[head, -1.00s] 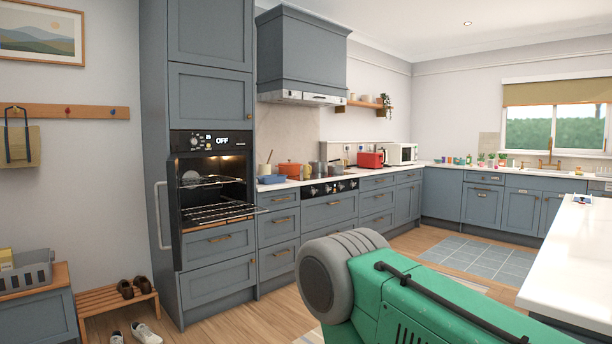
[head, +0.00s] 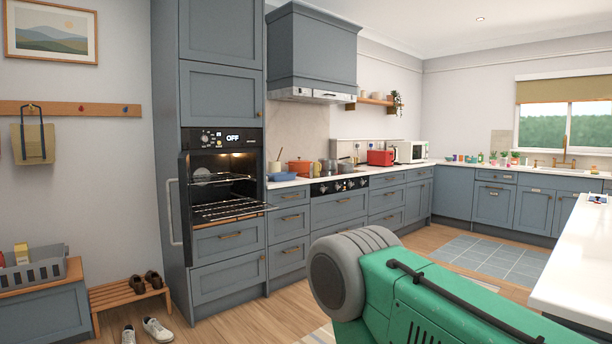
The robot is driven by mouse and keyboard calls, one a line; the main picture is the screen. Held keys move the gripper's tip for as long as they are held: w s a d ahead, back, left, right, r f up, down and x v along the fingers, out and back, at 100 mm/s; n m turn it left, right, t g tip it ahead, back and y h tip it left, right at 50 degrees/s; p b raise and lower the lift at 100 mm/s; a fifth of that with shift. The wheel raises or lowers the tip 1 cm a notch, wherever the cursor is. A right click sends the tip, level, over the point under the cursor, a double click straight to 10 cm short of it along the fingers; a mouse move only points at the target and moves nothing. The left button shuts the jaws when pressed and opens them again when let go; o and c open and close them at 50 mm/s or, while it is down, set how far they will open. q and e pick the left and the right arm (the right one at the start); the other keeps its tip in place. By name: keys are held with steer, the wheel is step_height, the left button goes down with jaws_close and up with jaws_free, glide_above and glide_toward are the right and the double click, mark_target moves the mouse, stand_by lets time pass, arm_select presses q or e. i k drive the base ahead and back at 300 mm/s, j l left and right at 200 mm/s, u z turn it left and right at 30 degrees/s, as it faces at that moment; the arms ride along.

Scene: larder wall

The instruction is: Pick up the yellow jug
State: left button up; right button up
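Small items (head: 470,159) stand on the far counter near the window, too small to tell apart. Neither of my grippers shows in this view. A green and grey part of my own body fills the bottom right of the picture.
The wall oven (head: 221,176) on the left has its door open, with a rack pulled out. A white-topped counter (head: 585,255) runs along the right. A shoe rack (head: 128,297) and shoes (head: 155,330) are at lower left. Wooden floor (head: 238,318) is free before the cabinets.

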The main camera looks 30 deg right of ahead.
mark_target(316, 166)
steer(key=i+l+z, duration=1.1)
steer(key=i, duration=0.45)
steer(key=i+j+z, duration=0.1)
steer(key=i+z, duration=0.25)
steer(key=i, duration=0.45)
steer(key=i+u, duration=0.1)
steer(key=i, duration=1.1)
steer(key=i+l, duration=0.15)
steer(key=i, duration=1)
steer(key=i+u, duration=0.4)
steer(key=i+l+u, duration=0.2)
steer(key=u, duration=0.2)
steer(key=i+l+u, duration=0.3)
steer(key=u, duration=0.15)
steer(key=i+l+u, duration=0.4)
steer(key=k, duration=0.05)
